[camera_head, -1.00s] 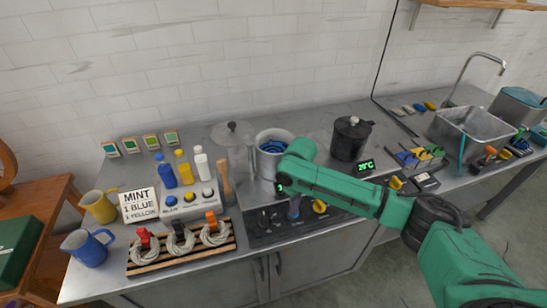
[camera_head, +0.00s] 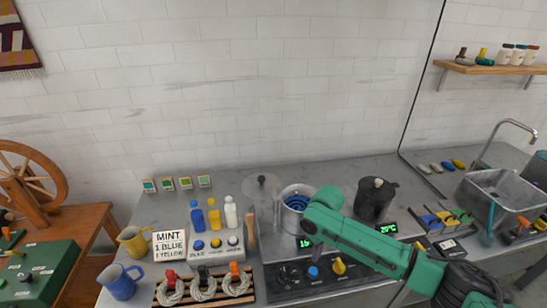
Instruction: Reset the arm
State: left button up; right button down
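My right arm (camera_head: 375,245) is green and comes in from the lower right, reaching left over the stove front. Its wrist end (camera_head: 325,198) is beside the steel pot (camera_head: 296,200) with blue liquid or rings inside. My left gripper is not in view.
Three skeins (camera_head: 204,287) lie on a wooden rack at the front left. Blue, yellow and white bottles (camera_head: 213,212), a recipe sign (camera_head: 170,245) and two jugs (camera_head: 121,281) stand nearby. A black lidded pot (camera_head: 374,200) and a sink (camera_head: 497,190) are to the right.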

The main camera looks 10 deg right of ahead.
jog(key=s+a+f+t+y, duration=0.1)
jog(key=s+a+t+y, duration=0.15)
jog(key=s+a, duration=0.75)
jog(key=s+d+r+m+t+h, duration=0.1)
jog(key=s+d+m, duration=0.1)
jog(key=s+d, duration=0.4)
jog(key=s+d+m+h, duration=0.2)
jog(key=s+d, duration=0.1)
jog(key=d, duration=0.5)
notch_tip(320, 180, down, 26)
jog(key=s+g+b, duration=0.1)
jog(key=s+b, duration=0.1)
jog(key=b, duration=0.2)
jog(key=s+d+f+g+b, duration=0.1)
jog(key=s+d+f+b, duration=0.1)
jog(key=s+f, duration=1.5)
jog(key=shift+d+f+b, duration=0.3)
jog(key=shift+f+b, duration=0.1)
jog(key=shift+f, duration=0.15)
jog(key=shift+g+y, duration=0.25)
